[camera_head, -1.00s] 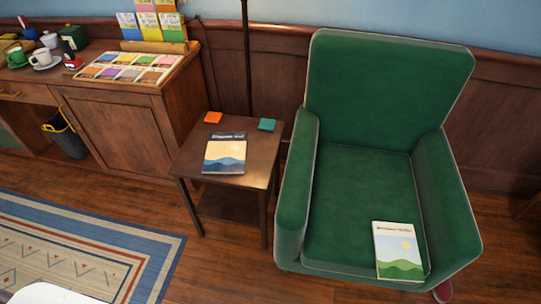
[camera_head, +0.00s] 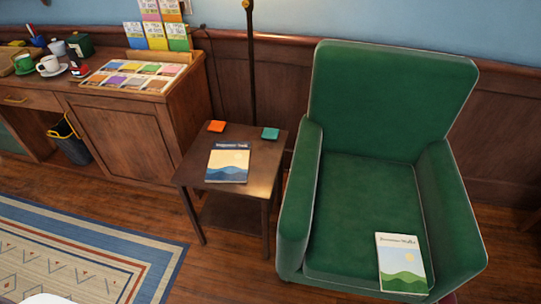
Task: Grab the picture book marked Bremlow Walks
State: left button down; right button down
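A picture book (camera_head: 402,264) with a pale cover, a small sun and green hills lies face up on the seat of the green armchair (camera_head: 365,190), near its front right. Its title is small and blurred; the second word looks like "Walks". Another picture book (camera_head: 228,163) with blue hills and a dark title band lies on the small side table (camera_head: 262,167); its title cannot be read for sure. Neither gripper is in view.
An orange coaster (camera_head: 216,126) and a teal coaster (camera_head: 270,133) lie at the table's back. A wooden cabinet (camera_head: 130,140) with cards and cups stands left. A lamp pole (camera_head: 250,70) rises behind the table. A patterned rug (camera_head: 80,255) covers the floor at lower left.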

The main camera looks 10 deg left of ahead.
aim_at(401, 268)
jog(key=z, duration=1.05)
